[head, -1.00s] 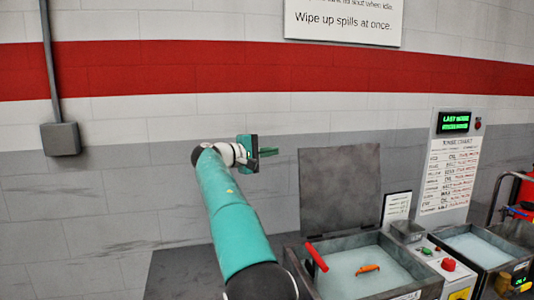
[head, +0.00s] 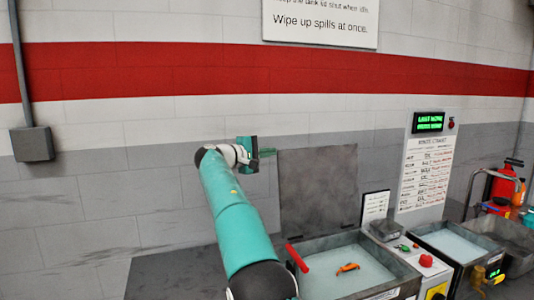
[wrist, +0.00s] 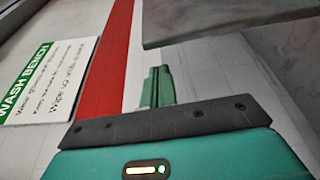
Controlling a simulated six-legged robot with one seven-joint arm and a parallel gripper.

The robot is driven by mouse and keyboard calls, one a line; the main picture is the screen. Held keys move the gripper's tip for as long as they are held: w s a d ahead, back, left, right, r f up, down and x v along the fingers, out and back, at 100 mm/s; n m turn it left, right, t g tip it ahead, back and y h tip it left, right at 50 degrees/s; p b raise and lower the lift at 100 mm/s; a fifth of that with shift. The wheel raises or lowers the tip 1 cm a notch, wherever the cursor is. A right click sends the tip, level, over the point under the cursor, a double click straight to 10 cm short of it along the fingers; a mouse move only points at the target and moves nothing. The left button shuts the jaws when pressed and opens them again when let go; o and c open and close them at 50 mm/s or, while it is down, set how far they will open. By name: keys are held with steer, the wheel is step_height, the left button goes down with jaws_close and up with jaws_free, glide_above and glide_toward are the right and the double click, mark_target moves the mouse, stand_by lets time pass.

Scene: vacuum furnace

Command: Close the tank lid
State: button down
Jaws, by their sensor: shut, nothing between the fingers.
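The grey tank lid (head: 318,190) stands open and upright at the back of the left tank (head: 392,287). The tank holds pale liquid, with an orange item (head: 348,268) in it. A red handle (head: 297,257) sticks up at the tank's left side. My gripper (head: 268,153) is shut and empty, just left of the lid's top left corner in the head view. In the wrist view its green fingers (wrist: 158,86) are together, and a grey panel (wrist: 215,20), which looks like the lid, lies above and to the right. I cannot tell whether they touch.
A control box with a red button (head: 426,260) stands between the left tank and a second tank (head: 455,243). A small grey tray (head: 385,229) and white card (head: 374,206) are behind. A wall sign (wrist: 45,80) hangs above. The bench left of the tank is bare.

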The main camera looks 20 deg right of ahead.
steer(key=shift+s+a+r, duration=0.1)
steer(key=shift+s+r, duration=0.1)
steer(key=shift+s, duration=1.1)
